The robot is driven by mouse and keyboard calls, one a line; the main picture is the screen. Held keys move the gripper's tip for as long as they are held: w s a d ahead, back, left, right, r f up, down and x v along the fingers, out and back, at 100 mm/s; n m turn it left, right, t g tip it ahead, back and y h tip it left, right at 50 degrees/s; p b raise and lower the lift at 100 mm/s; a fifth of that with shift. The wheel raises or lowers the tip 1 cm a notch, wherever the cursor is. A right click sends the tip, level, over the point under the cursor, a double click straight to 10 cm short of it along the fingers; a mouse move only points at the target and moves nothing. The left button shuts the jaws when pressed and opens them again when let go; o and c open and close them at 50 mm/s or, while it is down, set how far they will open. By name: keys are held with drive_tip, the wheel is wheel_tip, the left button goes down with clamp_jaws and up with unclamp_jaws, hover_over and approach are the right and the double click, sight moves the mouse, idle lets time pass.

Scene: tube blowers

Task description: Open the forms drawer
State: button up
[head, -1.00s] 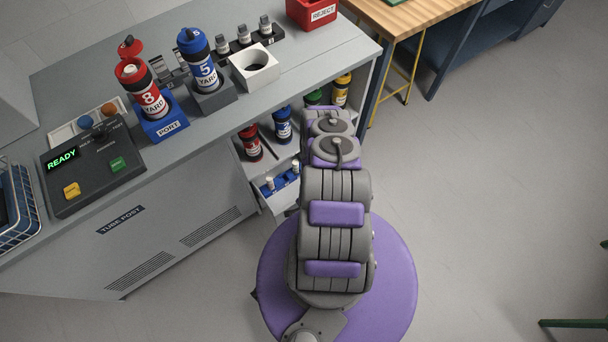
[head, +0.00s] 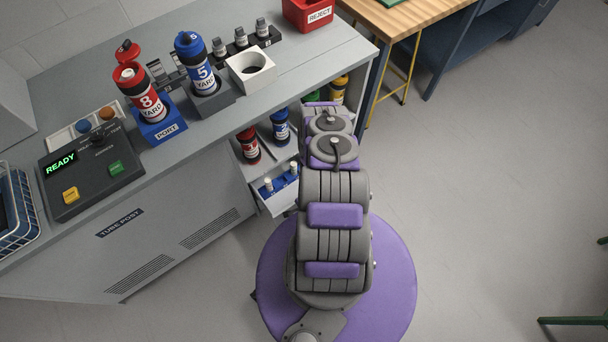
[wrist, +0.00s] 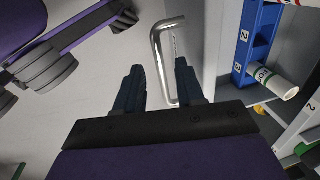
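The forms drawer (head: 277,205) is pulled partly out of the light grey cabinet, low beside my arm. A blue rack (head: 283,181) with white rolled forms lies in it; the rack also shows in the wrist view (wrist: 257,42). In the wrist view, a bent metal handle (wrist: 157,60) stands out from the pale drawer front (wrist: 208,45). My gripper (wrist: 158,66) is open, with the lower part of the handle between its two dark fingers. A gap shows beside the bar, and contact cannot be told. In the head view my arm hides the gripper and handle.
Shelves above the drawer hold a red canister (head: 249,145), a blue one (head: 280,127) and others. The counter carries a control panel (head: 90,168) reading READY and a blue port (head: 162,126). A wooden table (head: 420,25) stands at the back.

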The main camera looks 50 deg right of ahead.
wheel_tip(320, 180, up, 15)
drive_tip(key=s+p, duration=0.2)
drive_tip(key=p, duration=0.1)
drive_tip(key=shift+s+a, duration=0.3)
drive_tip(key=shift+s, duration=0.05)
